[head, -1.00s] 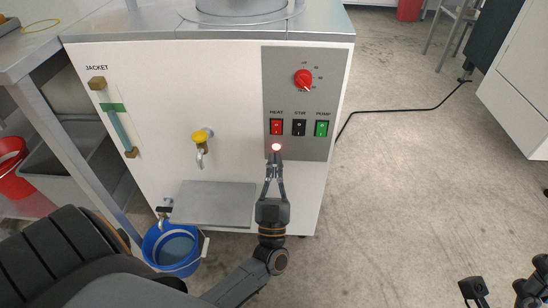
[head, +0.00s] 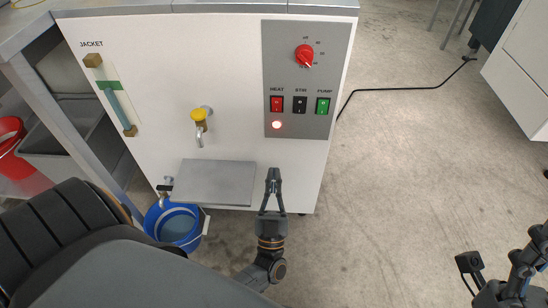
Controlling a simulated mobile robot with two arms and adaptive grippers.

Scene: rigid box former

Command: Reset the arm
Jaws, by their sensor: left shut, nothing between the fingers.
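My left gripper (head: 273,174) is shut and empty. It points up the picture at the lower front of the white machine (head: 240,150), below the control panel (head: 333,60) and apart from its switches. The panel has a red dial (head: 304,56), a red HEAT switch (head: 277,104), a black STIR switch (head: 300,105) and a green PUMP switch (head: 323,105). A round indicator light (head: 277,125) under HEAT glows. Parts of my right arm show at the lower right corner, but I cannot make out its gripper fingers clearly.
A grey shelf (head: 215,182) juts from the machine left of my gripper, below a yellow-handled tap (head: 199,116). A blue bucket (head: 180,226) with liquid stands under a lower tap. A black cable (head: 400,88) runs across the floor. The floor at right is mostly clear.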

